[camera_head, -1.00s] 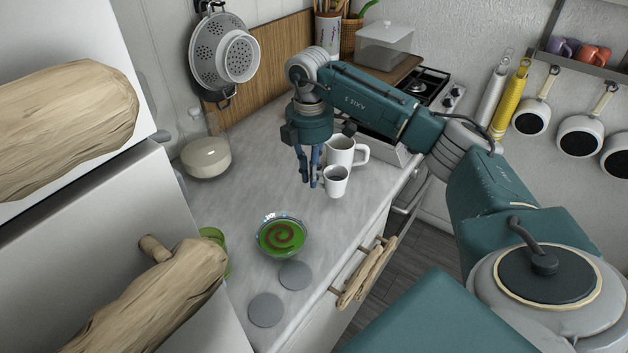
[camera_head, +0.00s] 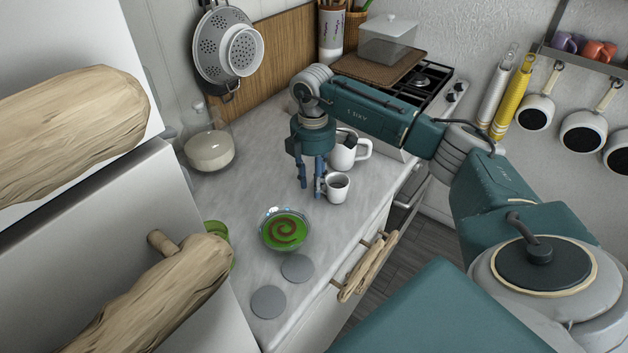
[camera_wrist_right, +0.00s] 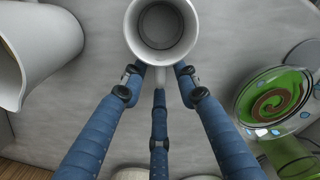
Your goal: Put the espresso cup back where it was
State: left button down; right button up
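The white espresso cup (camera_head: 336,189) stands upright on the grey marbled counter (camera_head: 240,190), just right of my right gripper's fingers and in front of a white pitcher (camera_head: 345,154). My right gripper (camera_head: 311,190) points down with its fingers spread. In the right wrist view the cup (camera_wrist_right: 161,45) is at the top centre, its handle toward the gripper. The two outer fingertips lie on either side of the handle, and the middle finger is below it (camera_wrist_right: 160,90). Whether any finger touches the handle is unclear. My left gripper is not in view.
A glass bowl of green soup (camera_head: 285,231) and two grey discs (camera_head: 297,268) lie nearer on the counter. A glass jar (camera_head: 209,152) stands back left, a green cup (camera_head: 217,236) by the fridge handle. The counter between jar and bowl is clear.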

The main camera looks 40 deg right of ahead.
jog(key=shift+r, duration=0.25)
jog(key=shift+w+r, duration=0.1)
jog(key=shift+r, duration=0.2)
notch_tip(320, 180, up, 11)
jog(key=b, duration=0.2)
jog(key=shift+r+b, duration=0.15)
jog(key=shift+b, duration=0.2)
